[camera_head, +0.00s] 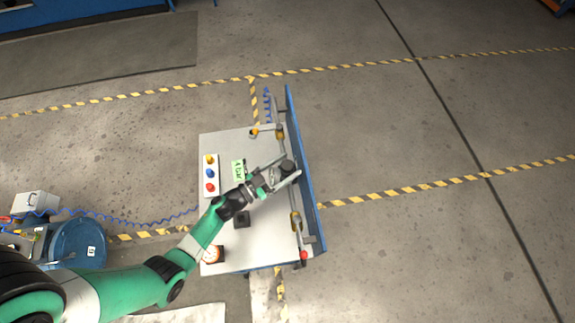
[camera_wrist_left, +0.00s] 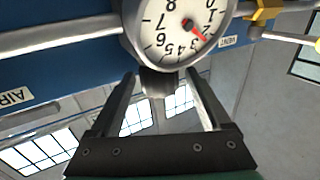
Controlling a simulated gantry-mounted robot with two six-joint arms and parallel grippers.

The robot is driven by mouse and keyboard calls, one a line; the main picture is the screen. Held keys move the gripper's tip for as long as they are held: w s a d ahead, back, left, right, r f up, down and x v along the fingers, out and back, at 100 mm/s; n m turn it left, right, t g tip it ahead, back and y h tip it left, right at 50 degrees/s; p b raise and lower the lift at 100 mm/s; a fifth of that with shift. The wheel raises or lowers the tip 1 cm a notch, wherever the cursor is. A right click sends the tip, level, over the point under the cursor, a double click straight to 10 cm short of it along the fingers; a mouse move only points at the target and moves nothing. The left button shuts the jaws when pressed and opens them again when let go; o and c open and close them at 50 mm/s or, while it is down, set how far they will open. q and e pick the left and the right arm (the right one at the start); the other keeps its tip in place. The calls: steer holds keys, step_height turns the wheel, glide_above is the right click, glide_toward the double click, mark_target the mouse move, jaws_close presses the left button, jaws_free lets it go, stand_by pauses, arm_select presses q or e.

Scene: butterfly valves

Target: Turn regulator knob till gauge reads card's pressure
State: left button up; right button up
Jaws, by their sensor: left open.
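The green card (camera_head: 238,170) lies on the panel and reads "4 bar". The white round gauge (camera_wrist_left: 180,25) shows upside down at the top of the left wrist view, cut off by the frame edge. Its red needle points to about between 2 and 3. The dark regulator knob (camera_wrist_left: 158,84) sticks out below the gauge. My left gripper (camera_head: 292,164) is open, with its fingers on either side of the dark regulator body in the head view. In the wrist view the fingers (camera_wrist_left: 160,76) flank the knob; contact cannot be told.
The white panel top (camera_head: 225,145) carries yellow, blue and red buttons (camera_head: 210,173), a black block (camera_head: 242,219) and a small dial (camera_head: 212,254). A blue upright board (camera_head: 301,165) with pipework stands along its right edge. A blue drum (camera_head: 78,244) is at lower left.

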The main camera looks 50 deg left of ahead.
arm_select(q)
steer(key=shift+w, duration=0.35)
steer(key=shift+c, duration=0.2)
jaws_close()
